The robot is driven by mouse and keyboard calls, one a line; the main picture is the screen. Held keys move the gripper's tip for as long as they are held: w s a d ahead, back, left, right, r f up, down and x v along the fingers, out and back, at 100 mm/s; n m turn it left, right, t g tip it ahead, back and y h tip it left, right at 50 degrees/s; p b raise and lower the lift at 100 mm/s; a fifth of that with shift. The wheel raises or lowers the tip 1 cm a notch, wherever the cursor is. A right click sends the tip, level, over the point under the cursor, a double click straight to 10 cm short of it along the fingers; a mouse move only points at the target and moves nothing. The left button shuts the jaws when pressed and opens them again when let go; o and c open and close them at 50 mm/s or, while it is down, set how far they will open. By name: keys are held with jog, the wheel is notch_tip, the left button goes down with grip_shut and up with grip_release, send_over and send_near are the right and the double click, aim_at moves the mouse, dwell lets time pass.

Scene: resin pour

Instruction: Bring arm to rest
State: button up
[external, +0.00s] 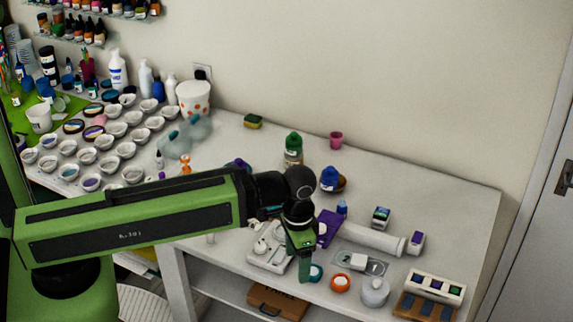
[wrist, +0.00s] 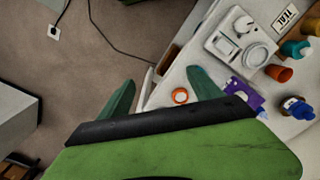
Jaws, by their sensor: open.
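My gripper (external: 304,272) points down over the front part of the white table in the external view, at the end of my green and black arm. In the wrist view its two green fingers stand wide apart, and the gripper (wrist: 162,82) is open with nothing held between them. In the external view the gripper hides part of the table and the right side of a white device (external: 268,255). I cannot tell its exact height above the table.
The table (external: 430,190) holds a white roll (external: 372,238), a purple box (external: 328,228), an orange-lidded jar (external: 340,283) and a white jar (external: 375,291) near the gripper. Several small cups crowd the left. The back right of the table is clear. Open floor (wrist: 60,75) lies beyond its edge.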

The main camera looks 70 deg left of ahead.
notch_tip(320, 180, down, 10)
jog(key=b, duration=1)
jog(key=shift+f, duration=0.2)
